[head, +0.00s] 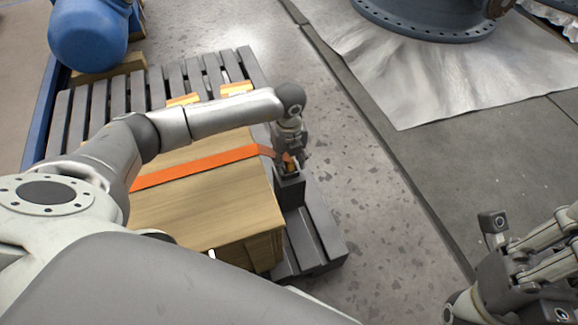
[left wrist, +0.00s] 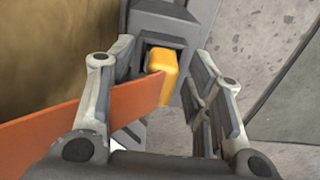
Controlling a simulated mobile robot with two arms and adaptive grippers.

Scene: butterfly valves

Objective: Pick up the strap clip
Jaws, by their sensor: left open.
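The strap clip, a small yellow-orange block, shows in the left wrist view (left wrist: 162,72) and as a small orange piece in the head view (head: 289,160). It sits at a dark grey block-like holder (head: 290,188) beside the crate, by the end of the orange strap (head: 200,166). My left gripper (head: 290,150) points down over it. In the left wrist view its fingers stand apart on either side of the clip, with gaps visible. The strap passes by the left finger. My right gripper (head: 510,270) is at the lower right, away from the clip; its jaw state is unclear.
The strap lies across a wooden crate (head: 205,205) on a grey slatted pallet (head: 320,235). Yellow pieces (head: 236,88) lie farther back on the pallet. A blue tank (head: 88,35) stands at upper left and a dark flange (head: 430,20) at upper right. Speckled floor is clear right of the pallet.

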